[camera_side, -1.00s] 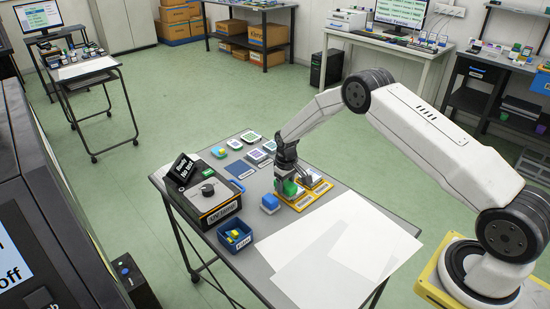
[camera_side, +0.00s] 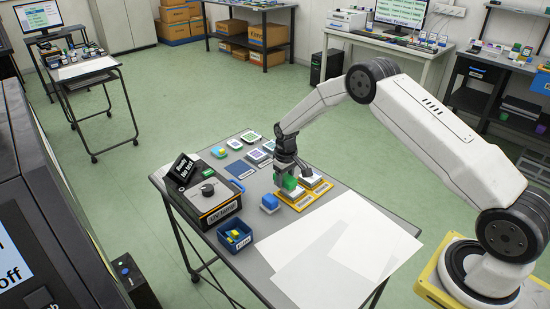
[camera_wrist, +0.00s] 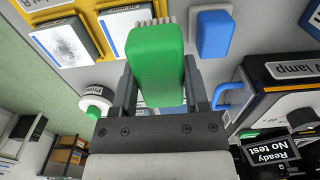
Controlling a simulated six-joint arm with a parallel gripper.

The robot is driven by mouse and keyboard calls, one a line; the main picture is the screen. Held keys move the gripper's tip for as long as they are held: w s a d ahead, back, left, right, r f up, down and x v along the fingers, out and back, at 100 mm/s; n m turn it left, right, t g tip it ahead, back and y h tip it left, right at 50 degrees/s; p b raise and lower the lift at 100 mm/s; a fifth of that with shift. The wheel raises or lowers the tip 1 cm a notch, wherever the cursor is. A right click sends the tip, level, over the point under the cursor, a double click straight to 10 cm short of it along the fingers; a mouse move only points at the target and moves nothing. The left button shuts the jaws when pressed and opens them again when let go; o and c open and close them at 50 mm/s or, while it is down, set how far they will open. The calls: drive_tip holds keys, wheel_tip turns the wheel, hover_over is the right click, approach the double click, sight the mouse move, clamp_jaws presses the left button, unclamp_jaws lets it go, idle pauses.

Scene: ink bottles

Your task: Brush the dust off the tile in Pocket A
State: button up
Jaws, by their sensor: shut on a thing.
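My gripper (camera_wrist: 157,100) is shut on a green brush (camera_wrist: 155,60), its pale bristles pointing away from the wrist. In the side view the gripper (camera_side: 289,178) holds the green brush (camera_side: 289,183) low over the nearer of two yellow pockets (camera_side: 291,206). A white tile (camera_wrist: 128,22) in that pocket is partly hidden by the brush. Another white tile (camera_wrist: 66,42), with a dark speckled patch, sits in the other yellow pocket (camera_wrist: 22,14). The pocket letters are not readable. I cannot tell whether the bristles touch a tile.
A blue block (camera_side: 270,202) on a pale base stands left of the pockets. A lamp tester box (camera_side: 210,200) with a "No test" display and a blue bin (camera_side: 235,236) stand further left. White sheets (camera_side: 330,250) cover the table's front right.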

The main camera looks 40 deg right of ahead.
drive_tip(key=shift+r, duration=1.45)
drive_tip(key=shift+r, duration=0.15)
drive_tip(key=shift+r, duration=1.35)
